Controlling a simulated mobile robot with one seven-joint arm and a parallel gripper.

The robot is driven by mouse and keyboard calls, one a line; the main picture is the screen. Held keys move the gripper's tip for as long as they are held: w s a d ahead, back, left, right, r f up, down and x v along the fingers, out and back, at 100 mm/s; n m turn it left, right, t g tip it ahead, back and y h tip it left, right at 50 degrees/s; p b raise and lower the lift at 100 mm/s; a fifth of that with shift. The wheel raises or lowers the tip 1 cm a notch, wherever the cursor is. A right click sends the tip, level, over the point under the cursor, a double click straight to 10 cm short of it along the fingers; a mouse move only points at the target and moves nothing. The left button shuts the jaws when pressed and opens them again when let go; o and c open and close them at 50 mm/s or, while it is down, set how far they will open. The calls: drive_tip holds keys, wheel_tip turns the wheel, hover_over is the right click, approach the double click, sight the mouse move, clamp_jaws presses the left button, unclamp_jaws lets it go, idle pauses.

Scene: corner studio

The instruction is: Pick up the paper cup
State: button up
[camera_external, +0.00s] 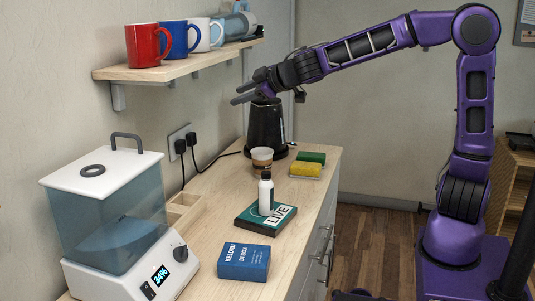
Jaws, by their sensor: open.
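The paper cup (262,154) is small, with a white top and a brown band. It stands upright on the wooden counter, in front of the black kettle-like appliance (265,128). My gripper (237,95) is open and empty, high above the counter at the end of my purple arm. It points left, above and to the left of the cup in the picture, close to the top of the black appliance. I cannot tell whether it touches the appliance. The cup's lower front is partly behind the white bottle.
A blue box (244,262), a clear-tank dispenser (110,225) and a shelf (180,64) with several mugs are nearby.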

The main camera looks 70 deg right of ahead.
drive_tip(key=w+d+r+g+h, duration=0.1)
drive_tip(key=d+r+h, duration=0.2)
drive_tip(key=d, duration=0.2)
drive_tip(key=n+g+y+p, duration=0.4)
drive_tip(key=n+g+y, duration=0.25)
drive_tip(key=g, duration=0.35)
hover_over(268, 169)
drive_tip(key=s+a, duration=0.1)
wheel_tip(268, 169, down, 17)
drive_tip(key=shift+m, duration=0.25)
drive_tip(key=f, duration=0.7)
drive_tip(key=w+d+f, duration=0.1)
drive_tip(key=f, duration=0.3)
drive_tip(key=shift+f, duration=0.15)
drive_tip(key=shift+w+d+f+b, duration=0.1)
drive_tip(key=shift+f+b, duration=0.05)
drive_tip(key=shift+f, duration=1.2)
drive_tip(key=shift+w+f+b, duration=0.1)
drive_tip(key=shift+f+b, duration=0.05)
drive_tip(key=shift+f, duration=1.2)
drive_tip(key=shift+s, duration=0.1)
clamp_jaws()
